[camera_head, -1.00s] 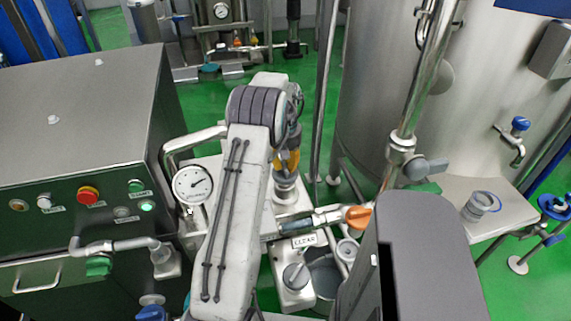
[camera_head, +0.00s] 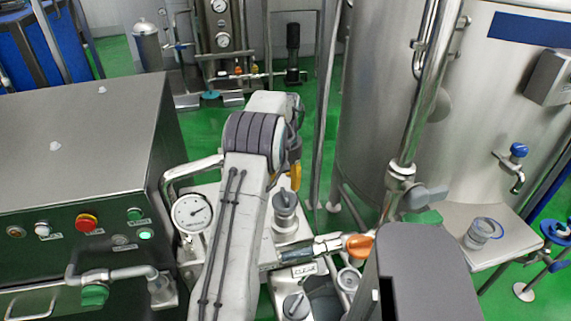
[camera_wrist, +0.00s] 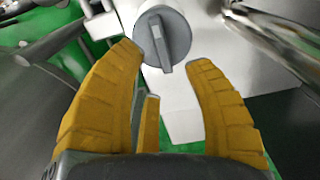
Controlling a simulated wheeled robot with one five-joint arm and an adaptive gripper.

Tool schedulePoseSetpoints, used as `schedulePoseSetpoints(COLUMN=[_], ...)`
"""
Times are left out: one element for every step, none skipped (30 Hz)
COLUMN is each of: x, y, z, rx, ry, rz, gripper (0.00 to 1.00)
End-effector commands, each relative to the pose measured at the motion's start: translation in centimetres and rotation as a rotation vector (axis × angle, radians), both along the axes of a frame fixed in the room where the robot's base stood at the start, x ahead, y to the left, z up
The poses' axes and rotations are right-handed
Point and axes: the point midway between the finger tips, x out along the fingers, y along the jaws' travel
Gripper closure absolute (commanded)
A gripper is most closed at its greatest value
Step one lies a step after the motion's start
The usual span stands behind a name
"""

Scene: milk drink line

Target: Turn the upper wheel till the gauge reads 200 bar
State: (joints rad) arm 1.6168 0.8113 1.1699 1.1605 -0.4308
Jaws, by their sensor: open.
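The upper wheel (camera_head: 285,205) is a grey round knob with a raised bar across its face, on a pale block right of my arm. In the wrist view the wheel (camera_wrist: 165,35) lies just beyond my fingertips, its bar nearly upright. My gripper (camera_wrist: 165,58) has yellow ribbed fingers spread apart with nothing between them. In the head view its yellow fingers (camera_head: 295,175) show above the wheel, partly hidden behind my arm. The gauge (camera_head: 192,212) is a white round dial left of my arm. Its needle points right and slightly up; its figures are too small to read.
A second grey knob (camera_head: 295,306) sits lower, by a label plate. An orange-handled valve (camera_head: 359,246) and a small gauge (camera_head: 349,280) are close on the right. A steel control cabinet (camera_head: 75,150) stands left, a large tank (camera_head: 450,130) right. Bent pipes run beside the gauge.

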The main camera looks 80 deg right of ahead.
Motion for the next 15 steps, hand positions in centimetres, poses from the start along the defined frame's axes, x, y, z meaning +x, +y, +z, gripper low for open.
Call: schedulePoseSetpoints(x=[0.0,0.0,0.0,0.0,0.0,0.0,0.0,0.0,0.0,0.0,0.0,0.0,0.0,0.0,0.0], y=[-0.1,-0.1,-0.1,-0.1,-0.1,-0.1,0.0,-0.1,0.0,-0.1,-0.1,0.0,0.0,0.0,0.0], z=[1.0,1.5,2.2,2.6,3.1,3.6,4.0,4.4,4.8,5.1,5.4,5.7,5.9,6.1,6.3], rx=[-0.004,-0.004,-0.004,-0.004,-0.002,-0.003,-0.002,-0.003,-0.002,-0.002,-0.002,-0.001,-0.001,-0.001,0.0], ry=[0.0,0.0,0.0,0.001,0.0,0.0,0.0,0.0,0.0,0.0,0.0,0.0,0.0,0.0,0.0], rz=[0.0,0.0,0.0,0.0,0.0,0.0,0.0,0.0,0.0,0.0,0.0,0.0,0.0,0.0,0.0], gripper=[0.54,0.54,0.54,0.54,0.54,0.54,0.54,0.54,0.54,0.54,0.54,0.54,0.54,0.54,0.54])
